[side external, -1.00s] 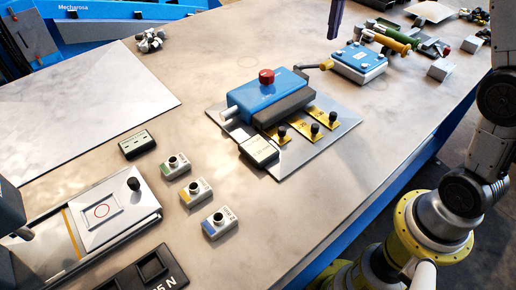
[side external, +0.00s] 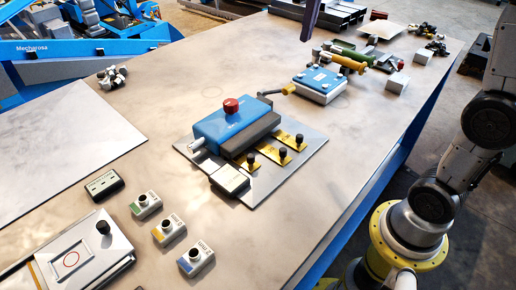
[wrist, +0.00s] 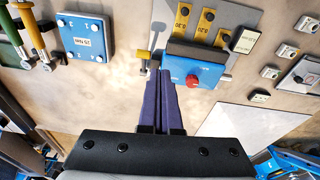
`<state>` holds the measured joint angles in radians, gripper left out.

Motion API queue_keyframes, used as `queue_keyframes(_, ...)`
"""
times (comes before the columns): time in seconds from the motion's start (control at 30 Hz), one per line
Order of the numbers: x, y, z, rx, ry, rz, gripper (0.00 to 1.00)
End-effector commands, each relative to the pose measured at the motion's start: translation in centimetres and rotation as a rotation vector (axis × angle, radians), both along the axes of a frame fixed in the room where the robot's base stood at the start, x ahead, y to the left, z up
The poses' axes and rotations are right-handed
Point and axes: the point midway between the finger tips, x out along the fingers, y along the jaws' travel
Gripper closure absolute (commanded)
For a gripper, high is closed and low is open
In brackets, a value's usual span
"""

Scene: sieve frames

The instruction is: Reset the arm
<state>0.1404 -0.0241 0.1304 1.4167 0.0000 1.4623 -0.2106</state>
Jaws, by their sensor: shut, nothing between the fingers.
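My gripper (side external: 311,14) shows at the top edge of the side view as dark purple fingers, raised above the table. In the wrist view its long fingers (wrist: 161,74) lie side by side, shut and empty. Below them in that view are a blue unit with a red knob (wrist: 193,79) and a hammer-like yellow handle (wrist: 146,56); the fingers appear apart from both. My gripper's upper part is outside the side view.
The blue unit (side external: 219,127) stands on a grey plate (side external: 283,172) at mid-table. A blue-topped box (side external: 319,83), tools (side external: 345,59) and grey blocks (side external: 397,83) lie behind. Small button boxes (side external: 167,232) and a white panel (side external: 45,150) are left. Table between is bare.

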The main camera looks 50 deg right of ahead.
Motion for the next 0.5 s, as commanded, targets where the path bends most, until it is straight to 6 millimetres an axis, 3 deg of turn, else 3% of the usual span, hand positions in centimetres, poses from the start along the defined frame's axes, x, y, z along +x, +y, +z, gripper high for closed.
queue_keyframes(0.1, -4.8, 1.9, 0.9, -0.005, -0.070, 0.021, 1.00)
queue_keyframes(0.23, -9.7, 3.3, 0.1, -0.005, -0.143, 0.029, 1.00)
queue_keyframes(0.37, -14.0, 4.3, -2.2, 0.001, -0.212, 0.028, 1.00)
queue_keyframes(0.5, -17.7, 4.9, -5.7, 0.013, -0.274, 0.017, 1.00)
